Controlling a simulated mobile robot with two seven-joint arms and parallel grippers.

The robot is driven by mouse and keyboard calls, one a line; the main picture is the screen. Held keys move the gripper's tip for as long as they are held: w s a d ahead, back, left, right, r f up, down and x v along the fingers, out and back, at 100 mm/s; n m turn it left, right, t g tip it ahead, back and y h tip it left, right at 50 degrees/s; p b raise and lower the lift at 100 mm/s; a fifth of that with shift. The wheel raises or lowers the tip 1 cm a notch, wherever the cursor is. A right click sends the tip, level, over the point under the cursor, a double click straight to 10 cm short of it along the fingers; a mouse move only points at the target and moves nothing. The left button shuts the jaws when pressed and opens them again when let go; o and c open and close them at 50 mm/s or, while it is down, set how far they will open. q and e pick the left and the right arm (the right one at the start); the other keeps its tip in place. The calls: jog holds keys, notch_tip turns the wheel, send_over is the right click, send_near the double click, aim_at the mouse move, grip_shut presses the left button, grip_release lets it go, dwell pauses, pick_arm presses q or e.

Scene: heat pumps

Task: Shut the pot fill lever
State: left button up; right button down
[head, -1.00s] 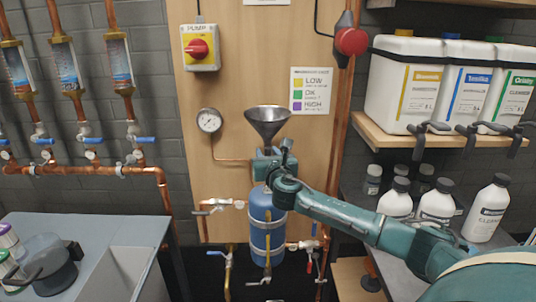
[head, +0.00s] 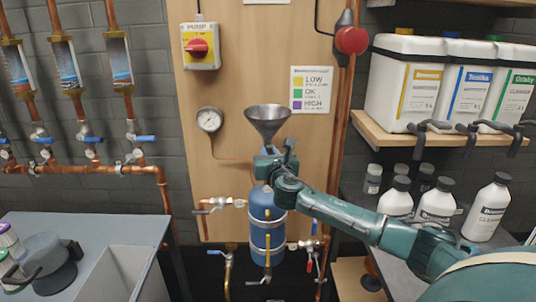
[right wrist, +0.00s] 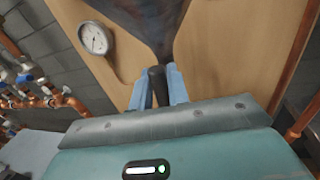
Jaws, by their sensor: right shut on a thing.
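The blue pot (head: 267,207) is a strapped upright cylinder on the wooden panel. A grey metal funnel (head: 267,122) stands above it and also fills the top of the right wrist view (right wrist: 145,22). My right gripper (head: 265,160) is between the funnel and the pot top. In the right wrist view its two light blue fingers are shut on a dark handle (right wrist: 158,85), which appears to be the fill lever, just below the funnel. In the head view my gripper and wrist hide the lever, so I cannot tell its angle. My left gripper is not in view.
A pressure gauge (head: 209,120) is left of the funnel. Copper pipes and small valves (head: 220,204) surround the pot's lower part. A shelf with white canisters (head: 402,82) and a bench with several bottles (head: 437,204) stand at the right. A grey worktop (head: 90,235) is at the left.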

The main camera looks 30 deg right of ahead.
pick_arm(q)
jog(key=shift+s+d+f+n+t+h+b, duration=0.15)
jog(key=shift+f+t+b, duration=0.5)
jog(key=shift+b, duration=2.3)
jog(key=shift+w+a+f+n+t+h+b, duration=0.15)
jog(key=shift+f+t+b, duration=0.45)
jog(key=shift+b, duration=2.35)
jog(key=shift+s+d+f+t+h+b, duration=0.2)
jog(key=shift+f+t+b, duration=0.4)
jog(key=shift+b, duration=2.35)
pick_arm(e)
jog(key=s+d+f+m+h, duration=0.2)
jog(key=d+f+m, duration=0.1)
jog(key=m, duration=0.7)
jog(key=s+d+f+m+h, duration=0.2)
jog(key=d+f+m, duration=0.2)
jog(key=m, duration=0.6)
jog(key=shift+s+f+h, duration=0.15)
jog(key=shift+f+h, duration=0.15)
jog(key=shift+f, duration=0.6)
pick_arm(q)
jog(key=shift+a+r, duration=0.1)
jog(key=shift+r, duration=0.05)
pick_arm(e)
jog(key=c, duration=1.4)
grip_release()
